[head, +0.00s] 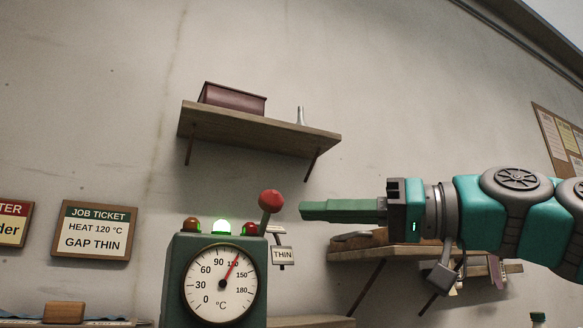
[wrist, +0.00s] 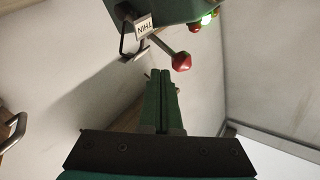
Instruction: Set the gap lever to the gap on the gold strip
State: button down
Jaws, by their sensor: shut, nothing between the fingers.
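The gap lever (head: 265,220) has a red ball knob (head: 271,200) and stands up from the right side of the green machine (head: 174,270), tilted slightly right. A white plate reading THIN (head: 283,254) hangs below it on the right. In the wrist view the red knob (wrist: 181,62) and the THIN plate (wrist: 145,26) show beyond the fingers. My gripper (head: 301,210) is shut and empty, fingers pointing left, its tips a little right of the knob and apart from it in the head view; it also shows in the wrist view (wrist: 160,74). I cannot make out a gold strip.
A job ticket (head: 97,230) reads HEAT 120 °C, GAP THIN. The machine's dial (head: 219,284) points near 120, and its middle lamp (head: 221,226) glows green. A shelf (head: 255,126) hangs above; another shelf (head: 375,252) lies behind and below my gripper.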

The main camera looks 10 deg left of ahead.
aim_at(281, 204)
jog(key=w+d+r+m+g+p, duration=0.1)
jog(key=w+d+m+g+p, duration=0.2)
jog(key=w+m+g+p, duration=0.4)
jog(key=shift+t, duration=0.5)
jog(key=s+a, duration=0.1)
jog(key=a, duration=0.2)
jog(key=s+a, duration=0.1)
jog(key=a, duration=0.2)
jog(key=s+a, duration=0.2)
jog(key=shift+s+a+r, duration=0.1)
jog(key=shift+a+r, duration=0.25)
jog(key=shift+a, duration=0.05)
jog(key=shift+s+d+f, duration=0.15)
jog(key=shift+s+d, duration=0.1)
jog(key=shift+s, duration=0.2)
jog(key=shift+s+d+f, duration=0.1)
jog(key=shift+s+d, duration=0.1)
jog(key=shift+s, duration=0.25)
jog(key=s+f+n+b, duration=0.1)
jog(key=b, duration=0.1)
jog(key=s+d+f+n+y+b, duration=0.1)
jog(key=s+f+n+g+b, duration=0.1)
jog(key=f+b, duration=0.1)
jog(key=shift+d+n+y+b, duration=0.3)
jog(key=shift+d+n+y, duration=0.05)
jog(key=shift+n+y, duration=0.05)
